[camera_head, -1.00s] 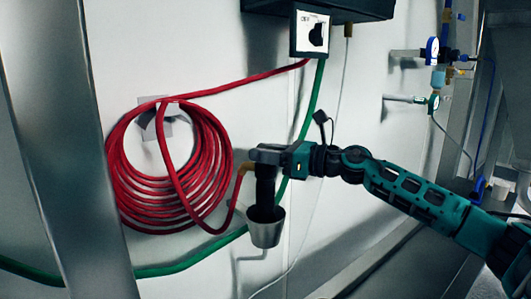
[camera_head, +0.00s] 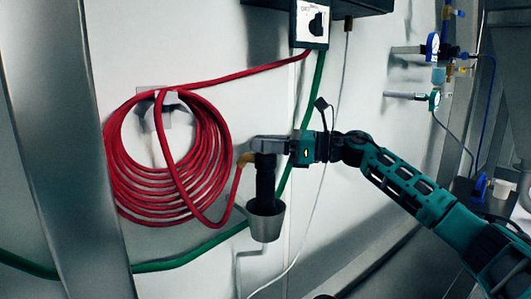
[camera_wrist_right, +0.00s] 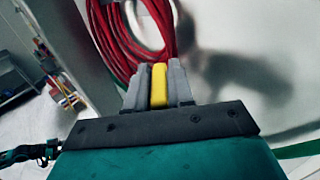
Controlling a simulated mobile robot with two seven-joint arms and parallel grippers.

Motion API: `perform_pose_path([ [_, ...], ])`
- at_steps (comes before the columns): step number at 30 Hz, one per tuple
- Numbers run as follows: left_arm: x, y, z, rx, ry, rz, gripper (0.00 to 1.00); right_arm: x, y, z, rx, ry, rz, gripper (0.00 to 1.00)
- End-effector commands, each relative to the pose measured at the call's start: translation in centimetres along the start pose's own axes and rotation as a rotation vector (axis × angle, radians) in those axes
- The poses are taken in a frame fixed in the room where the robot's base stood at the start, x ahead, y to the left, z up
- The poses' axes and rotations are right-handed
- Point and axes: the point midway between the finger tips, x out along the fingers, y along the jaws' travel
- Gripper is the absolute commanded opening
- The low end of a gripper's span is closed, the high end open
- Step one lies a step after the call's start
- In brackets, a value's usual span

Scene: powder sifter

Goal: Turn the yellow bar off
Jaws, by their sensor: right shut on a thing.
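The yellow bar (camera_wrist_right: 159,85) shows in the right wrist view, upright between the two grey fingers of my right gripper (camera_wrist_right: 158,88). The fingers are shut on it. In the head view my right gripper (camera_head: 268,145) is at the top of a dark upright fitting (camera_head: 265,180), and the bar itself cannot be made out there. The fitting's lower end sits in a grey metal cup (camera_head: 266,222) by the wall. My left gripper is in neither view.
A coiled red hose (camera_head: 122,185) hangs on the white wall left of my gripper. A green hose (camera_head: 195,253) runs behind the cup. A switch box (camera_head: 309,24) is above. Gauges and valves (camera_head: 433,75) are on the right wall.

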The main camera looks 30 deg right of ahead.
Motion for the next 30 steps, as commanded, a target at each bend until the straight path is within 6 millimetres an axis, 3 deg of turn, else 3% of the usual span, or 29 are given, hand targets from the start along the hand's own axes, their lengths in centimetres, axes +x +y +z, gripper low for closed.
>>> perform_pose_path([
  [12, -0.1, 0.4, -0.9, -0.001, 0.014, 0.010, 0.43, 0.1, -0.1, 0.2, 0.001, -0.005, 0.339, 0.00],
  [30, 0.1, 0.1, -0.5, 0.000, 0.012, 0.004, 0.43, 0.2, -0.2, -0.1, 0.000, 0.000, 0.589, 0.00],
])
